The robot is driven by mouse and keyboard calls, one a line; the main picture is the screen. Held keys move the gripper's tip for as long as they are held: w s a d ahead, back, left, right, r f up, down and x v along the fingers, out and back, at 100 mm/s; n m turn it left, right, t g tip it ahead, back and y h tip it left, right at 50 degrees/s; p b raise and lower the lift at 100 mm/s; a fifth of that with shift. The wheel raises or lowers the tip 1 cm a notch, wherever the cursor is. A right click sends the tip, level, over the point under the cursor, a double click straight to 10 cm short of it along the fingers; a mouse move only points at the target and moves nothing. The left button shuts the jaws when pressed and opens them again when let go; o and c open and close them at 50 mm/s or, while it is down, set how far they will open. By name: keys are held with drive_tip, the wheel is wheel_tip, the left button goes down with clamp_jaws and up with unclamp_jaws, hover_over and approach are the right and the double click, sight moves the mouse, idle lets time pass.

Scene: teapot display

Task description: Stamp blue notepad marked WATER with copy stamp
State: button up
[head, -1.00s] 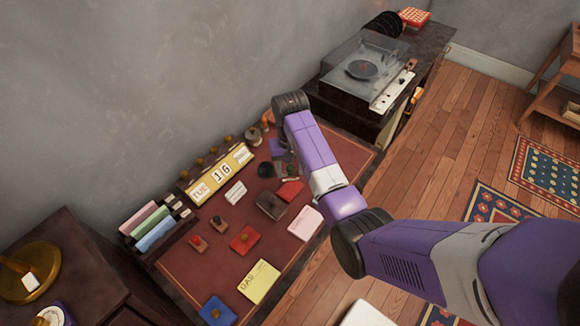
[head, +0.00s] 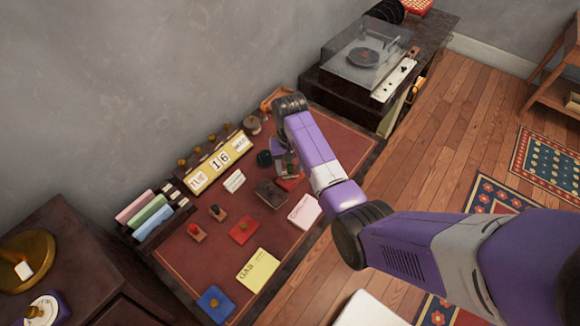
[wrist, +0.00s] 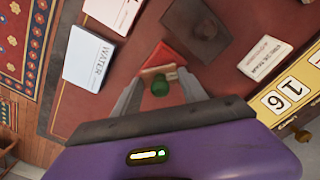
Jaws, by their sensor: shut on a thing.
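My gripper (wrist: 160,84) is shut on a small stamp with a green knob and a wooden base (wrist: 158,70); its wording cannot be read. The stamp is at a red ink pad (wrist: 176,58); I cannot tell whether they touch. The pale blue notepad marked WATER (wrist: 90,60) lies left of my gripper in the wrist view, by the desk edge. In the head view my arm hides that notepad. There my gripper (head: 287,167) is low over the desk, and part of the red pad (head: 289,184) shows below it.
Two stamps (head: 197,233) stand near a calendar (head: 220,160). Bare desk (head: 335,135) shows at upper right.

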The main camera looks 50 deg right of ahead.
drive_tip(key=shift+f, duration=0.6)
idle(2.2)
drive_tip(key=shift+s, duration=0.1)
wheel_tip(320, 180, up, 3)
drive_tip(key=shift+f+p, duration=0.1)
drive_tip(key=shift+p, duration=1.15)
drive_tip(key=shift+r, duration=2.2)
